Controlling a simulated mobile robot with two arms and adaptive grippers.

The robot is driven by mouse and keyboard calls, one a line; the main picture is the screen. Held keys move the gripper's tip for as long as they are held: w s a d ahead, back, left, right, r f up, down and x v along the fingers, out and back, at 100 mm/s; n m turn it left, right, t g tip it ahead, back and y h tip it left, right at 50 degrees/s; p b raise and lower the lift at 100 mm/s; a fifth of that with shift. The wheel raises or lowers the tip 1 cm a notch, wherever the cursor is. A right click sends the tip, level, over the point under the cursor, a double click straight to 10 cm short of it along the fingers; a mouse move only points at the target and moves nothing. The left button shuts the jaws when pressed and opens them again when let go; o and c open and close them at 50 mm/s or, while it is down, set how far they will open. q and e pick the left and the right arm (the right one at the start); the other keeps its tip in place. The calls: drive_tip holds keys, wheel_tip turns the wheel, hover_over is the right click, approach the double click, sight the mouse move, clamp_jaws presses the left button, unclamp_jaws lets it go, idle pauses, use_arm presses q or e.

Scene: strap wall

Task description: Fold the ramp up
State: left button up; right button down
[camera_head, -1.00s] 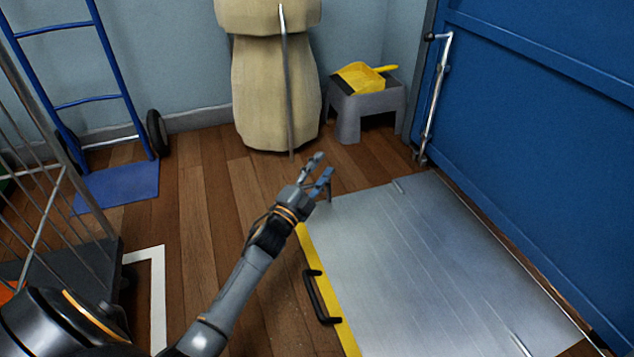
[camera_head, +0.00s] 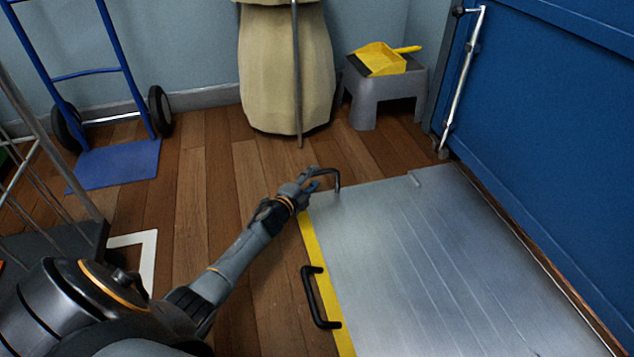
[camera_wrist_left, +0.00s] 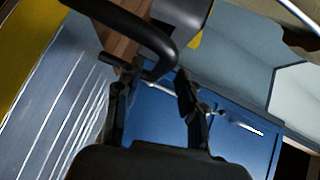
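The ramp (camera_head: 430,265) is a grey metal plate lying flat on the floor, with a yellow strip (camera_head: 331,292) along its left edge. One black handle (camera_head: 311,300) stands on that strip near the front. A second dark handle (camera_head: 338,180) stands at the far left corner. My left gripper (camera_head: 314,181) is at this far handle. In the left wrist view, the black handle (camera_wrist_left: 168,52) curves around the tips of my left gripper (camera_wrist_left: 152,82), whose fingers are apart. I cannot tell whether they touch it. My right gripper is not in view.
A blue wall or door (camera_head: 560,110) with a metal rod runs along the ramp's right side. A grey stool (camera_head: 385,95) with a yellow dustpan (camera_head: 382,58), a beige wrapped bundle (camera_head: 285,75) and a blue hand truck (camera_head: 115,165) stand behind.

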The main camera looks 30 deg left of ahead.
sight(317, 174)
use_arm(q)
drive_tip(key=shift+w+a+f+b, duration=0.1)
drive_tip(key=shift+w+b, duration=0.25)
drive_tip(key=shift+w, duration=0.45)
drive_tip(key=shift+w+a+f+b, duration=0.1)
drive_tip(key=shift+w+b, duration=0.2)
drive_tip(key=shift+w, duration=0.5)
drive_tip(key=shift+d, duration=0.1)
clamp_jaws()
